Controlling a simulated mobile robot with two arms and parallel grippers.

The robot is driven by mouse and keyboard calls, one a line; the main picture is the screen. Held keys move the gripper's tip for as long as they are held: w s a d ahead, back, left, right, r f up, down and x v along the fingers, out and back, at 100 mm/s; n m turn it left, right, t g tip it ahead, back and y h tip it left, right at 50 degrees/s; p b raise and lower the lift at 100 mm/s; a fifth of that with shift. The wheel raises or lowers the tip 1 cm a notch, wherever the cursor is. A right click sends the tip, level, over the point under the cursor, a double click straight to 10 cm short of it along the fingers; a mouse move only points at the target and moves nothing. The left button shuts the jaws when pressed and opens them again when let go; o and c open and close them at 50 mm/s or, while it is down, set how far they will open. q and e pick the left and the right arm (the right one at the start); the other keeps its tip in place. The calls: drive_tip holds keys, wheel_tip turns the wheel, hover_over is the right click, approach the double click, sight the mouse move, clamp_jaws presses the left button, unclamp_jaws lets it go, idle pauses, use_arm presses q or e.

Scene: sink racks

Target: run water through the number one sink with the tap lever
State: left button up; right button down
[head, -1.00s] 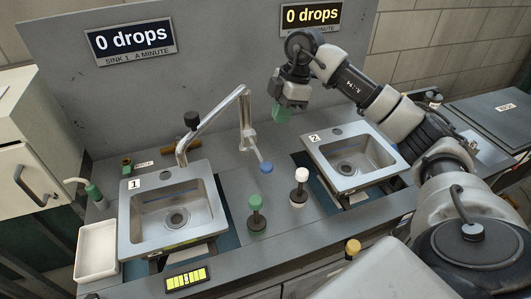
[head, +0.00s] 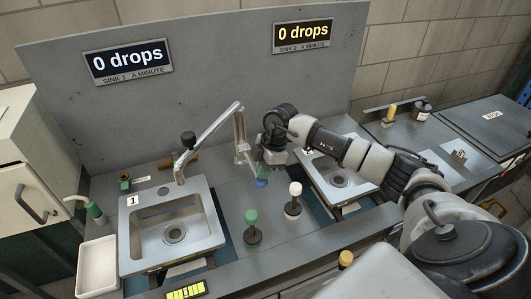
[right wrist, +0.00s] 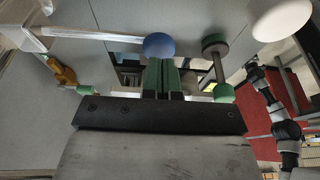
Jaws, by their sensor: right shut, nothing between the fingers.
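Sink 1 (head: 207,222) is a steel basin at left with a "1" tag. The sink 1 display (head: 128,61) reads 0 drops. My left gripper is out of view.
A green-topped post (head: 251,218) and a white-topped post (head: 294,190) stand on the counter close in front of the gripper. Sink 2 (head: 340,200) lies partly behind my right arm. A white tray (head: 98,280) sits left of sink 1. The back panel (head: 215,70) closes off the rear.

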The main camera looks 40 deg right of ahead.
sight(265, 187)
drive_tip(key=shift+f, duration=0.5)
drive_tip(key=shift+f, duration=0.1)
drive_tip(key=shift+t, duration=0.6)
drive_tip(key=f+b, duration=0.1)
drive_tip(key=f, duration=0.1)
drive_tip(key=s+f+b, duration=0.1)
drive_tip(key=f, duration=0.2)
drive_tip(key=shift+a+b, duration=0.1)
drive_tip(key=shift+b, duration=0.2)
idle(0.5)
drive_tip(key=shift+r, duration=0.1)
idle(2.1)
